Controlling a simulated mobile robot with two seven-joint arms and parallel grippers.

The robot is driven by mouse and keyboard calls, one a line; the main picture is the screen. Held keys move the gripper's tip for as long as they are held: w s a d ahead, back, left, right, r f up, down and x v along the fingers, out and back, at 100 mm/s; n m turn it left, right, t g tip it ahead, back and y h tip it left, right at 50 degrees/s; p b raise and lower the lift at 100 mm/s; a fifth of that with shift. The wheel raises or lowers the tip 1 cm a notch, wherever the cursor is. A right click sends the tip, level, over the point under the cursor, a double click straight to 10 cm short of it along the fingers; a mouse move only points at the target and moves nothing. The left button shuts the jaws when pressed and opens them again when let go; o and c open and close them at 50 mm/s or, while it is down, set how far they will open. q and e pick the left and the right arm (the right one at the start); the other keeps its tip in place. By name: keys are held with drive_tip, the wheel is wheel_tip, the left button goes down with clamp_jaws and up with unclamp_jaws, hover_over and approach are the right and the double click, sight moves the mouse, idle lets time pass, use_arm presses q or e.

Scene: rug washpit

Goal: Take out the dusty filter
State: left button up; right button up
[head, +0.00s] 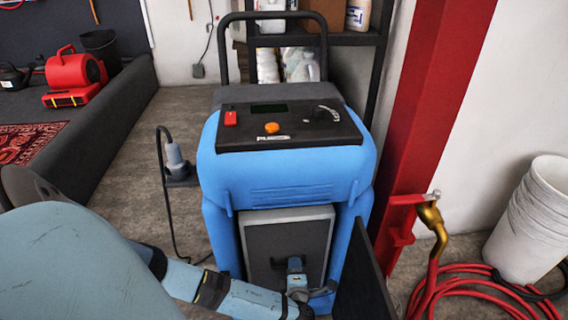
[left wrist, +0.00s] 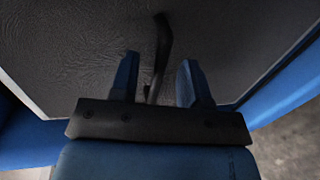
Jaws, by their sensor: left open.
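The filter (head: 258,238) is a grey, dusty-looking panel with a pale frame, set in the front opening of the blue machine (head: 285,180). It fills most of the left wrist view (left wrist: 70,50). A dark bar handle (left wrist: 162,45) stands on its face. My left gripper (head: 296,264) is in front of the filter at the handle. In the left wrist view its two fingers (left wrist: 159,72) are apart, with the handle between them and a gap on each side. The gripper hides part of the handle in the head view. My right gripper is not in view.
A dark door panel (head: 364,282) stands open at the right of the opening. A red hose (head: 440,290) and white buckets (head: 530,215) are on the right. Bare floor (head: 165,120) lies left.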

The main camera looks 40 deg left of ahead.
use_arm(q)
clamp_jaws()
drive_tip(key=shift+r, duration=0.1)
idle(0.4)
